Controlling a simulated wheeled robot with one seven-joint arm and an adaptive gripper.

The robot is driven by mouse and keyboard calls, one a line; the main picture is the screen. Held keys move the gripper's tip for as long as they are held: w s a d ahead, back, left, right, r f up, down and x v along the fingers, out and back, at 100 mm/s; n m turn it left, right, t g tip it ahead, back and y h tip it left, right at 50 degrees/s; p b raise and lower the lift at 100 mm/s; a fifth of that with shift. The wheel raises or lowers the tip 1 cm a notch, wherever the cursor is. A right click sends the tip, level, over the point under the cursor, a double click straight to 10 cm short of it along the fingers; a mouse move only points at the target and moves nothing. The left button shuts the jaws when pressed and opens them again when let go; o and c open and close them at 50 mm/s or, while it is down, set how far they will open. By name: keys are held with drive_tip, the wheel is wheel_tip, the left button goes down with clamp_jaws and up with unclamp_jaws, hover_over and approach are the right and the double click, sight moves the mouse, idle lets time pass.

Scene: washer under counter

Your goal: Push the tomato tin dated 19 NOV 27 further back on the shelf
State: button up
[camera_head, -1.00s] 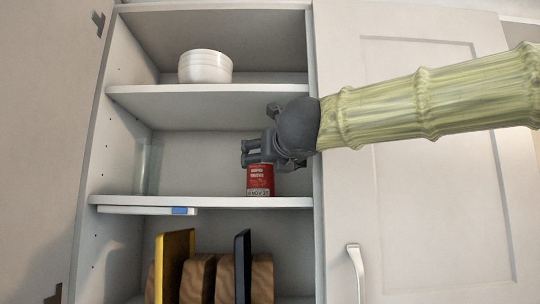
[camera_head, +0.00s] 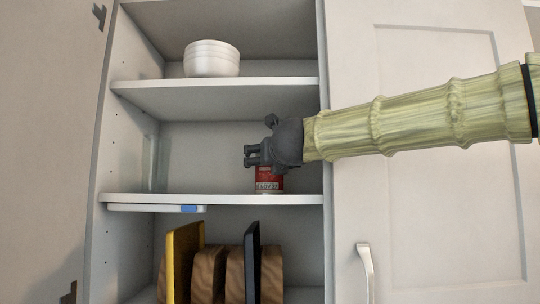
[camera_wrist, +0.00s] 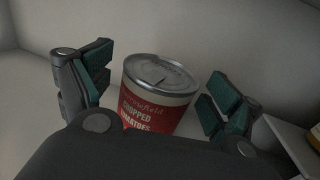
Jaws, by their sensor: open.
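The red and silver tomato tin (camera_head: 269,181) stands upright on the middle shelf, towards its right end. Its date band is too small to read surely. In the head view my gripper (camera_head: 250,157) is in front of the tin's upper part and hides it. In the wrist view the tin (camera_wrist: 158,95) shows its metal lid and a "chopped tomatoes" label. It sits between the two spread fingers of my gripper (camera_wrist: 155,88), with gaps on both sides. The gripper is open and holds nothing.
The middle shelf (camera_head: 215,199) also bears a clear glass (camera_head: 150,165) at the left. White bowls (camera_head: 212,58) stand on the shelf above. Below are a yellow board (camera_head: 183,262), a dark board (camera_head: 251,262) and wooden blocks. The cabinet's right wall is close to my gripper.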

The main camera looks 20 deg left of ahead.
drive_tip(key=c, duration=1.5)
drive_tip(key=shift+s+d+b, duration=0.15)
drive_tip(key=shift+s+d, duration=0.05)
drive_tip(key=shift+d, duration=0.3)
drive_tip(key=shift+s+d+b, duration=0.15)
drive_tip(key=shift+s+d, duration=0.05)
drive_tip(key=shift+d, duration=0.3)
drive_tip(key=shift+a, duration=0.1)
drive_tip(key=o, duration=1.5)
drive_tip(key=shift+a, duration=0.1)
drive_tip(key=v, duration=0.7)
drive_tip(key=shift+s+r, duration=0.1)
drive_tip(key=shift+s, duration=0.15)
